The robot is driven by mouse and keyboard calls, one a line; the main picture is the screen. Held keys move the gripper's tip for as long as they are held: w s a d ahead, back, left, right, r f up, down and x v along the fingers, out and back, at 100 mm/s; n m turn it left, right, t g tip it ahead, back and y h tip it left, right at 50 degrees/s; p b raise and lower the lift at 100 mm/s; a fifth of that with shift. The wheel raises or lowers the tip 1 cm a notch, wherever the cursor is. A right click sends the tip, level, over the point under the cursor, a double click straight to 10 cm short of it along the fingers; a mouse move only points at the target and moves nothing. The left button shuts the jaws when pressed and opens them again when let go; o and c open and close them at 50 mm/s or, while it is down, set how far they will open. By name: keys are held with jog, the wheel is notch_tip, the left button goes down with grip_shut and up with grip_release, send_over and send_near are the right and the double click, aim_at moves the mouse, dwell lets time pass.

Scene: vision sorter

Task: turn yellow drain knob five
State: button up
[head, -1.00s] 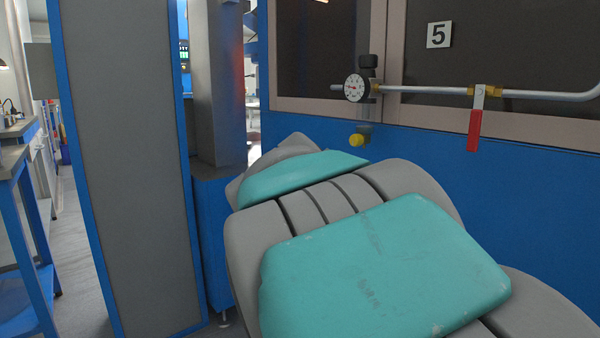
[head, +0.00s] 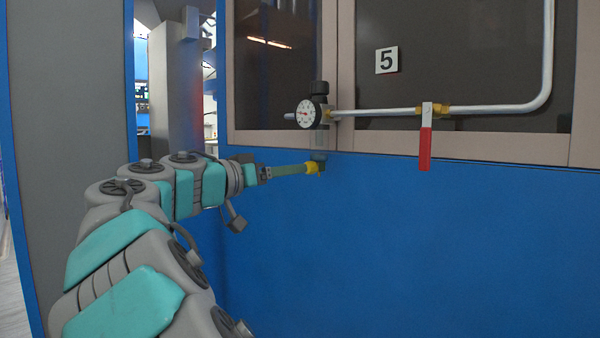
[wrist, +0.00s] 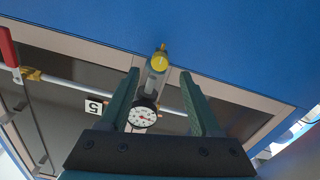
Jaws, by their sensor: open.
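The yellow drain knob (head: 313,168) sits at the bottom of a clear bowl below the gauge, in front of the blue panel. In the wrist view the knob (wrist: 160,61) lies centred, just past the line between the fingertips. My gripper (wrist: 159,76) is open, with one green finger on each side of that line and nothing held. In the head view my gripper (head: 303,169) reaches in from the left, its fingertips at the knob. I cannot tell whether they touch it. The number 5 sign (head: 386,60) is above and to the right.
A round gauge (head: 312,113) sits just above the knob. A metal pipe (head: 380,111) runs right from it to a valve with a red handle (head: 425,148), then bends upward. The blue panel (head: 420,250) below is clear.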

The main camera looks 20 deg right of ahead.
aim_at(310, 167)
jog(key=shift+x, duration=2.1)
grip_shut()
